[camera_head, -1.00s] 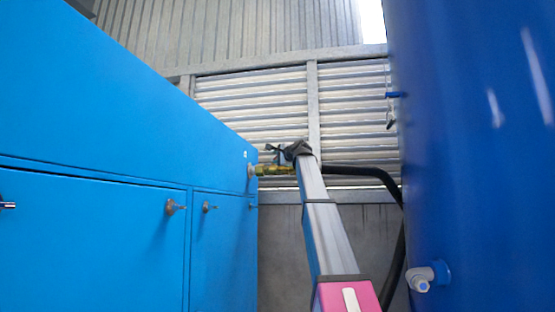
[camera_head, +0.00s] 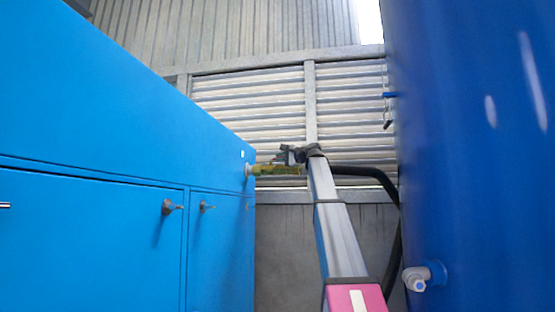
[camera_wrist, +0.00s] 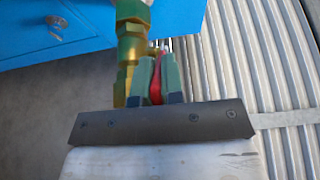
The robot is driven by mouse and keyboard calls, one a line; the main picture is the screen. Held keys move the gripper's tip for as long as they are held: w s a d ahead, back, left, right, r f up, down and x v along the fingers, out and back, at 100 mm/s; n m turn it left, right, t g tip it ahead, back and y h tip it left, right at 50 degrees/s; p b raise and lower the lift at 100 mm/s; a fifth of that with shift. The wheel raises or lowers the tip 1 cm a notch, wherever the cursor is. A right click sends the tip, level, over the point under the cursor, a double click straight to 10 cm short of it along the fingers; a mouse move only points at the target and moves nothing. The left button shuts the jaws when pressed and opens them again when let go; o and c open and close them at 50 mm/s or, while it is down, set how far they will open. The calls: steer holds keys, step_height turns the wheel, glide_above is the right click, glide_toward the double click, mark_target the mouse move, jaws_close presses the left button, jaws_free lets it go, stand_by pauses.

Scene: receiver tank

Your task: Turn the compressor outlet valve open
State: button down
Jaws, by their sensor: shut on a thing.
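The compressor outlet valve is a brass fitting (camera_head: 266,169) that sticks out from the far end of the blue cabinet's side in the head view. In the wrist view, its brass body (camera_wrist: 128,50) stands just left of the fingers. My gripper (camera_wrist: 158,76) has green fingers closed on the red valve handle (camera_wrist: 156,88), beside the brass body. In the head view my gripper (camera_head: 288,155) is small, at the end of my arm, and the handle is hidden there.
The blue compressor cabinet (camera_head: 90,240) fills the left side, with small latches on its doors. A large blue tank (camera_head: 470,150) stands at the right with a grey fitting (camera_head: 420,277). A black hose (camera_head: 365,172) runs behind my arm. A louvred wall (camera_head: 250,110) stands behind.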

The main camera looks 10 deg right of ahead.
steer(key=shift+w+d+n+g+y, duration=0.2)
steer(key=shift+d+n+g+y, duration=0.2)
steer(key=shift+n+g+y, duration=0.2)
steer(key=shift+w+d+n+g+y, duration=0.2)
steer(key=shift+d+n+g+y, duration=0.15)
steer(key=shift+n+g+y, duration=0.25)
steer(key=c, duration=1.2)
jaws_free()
steer(key=shift+c, duration=0.2)
steer(key=v, duration=1.1)
steer(key=shift+w, duration=0.1)
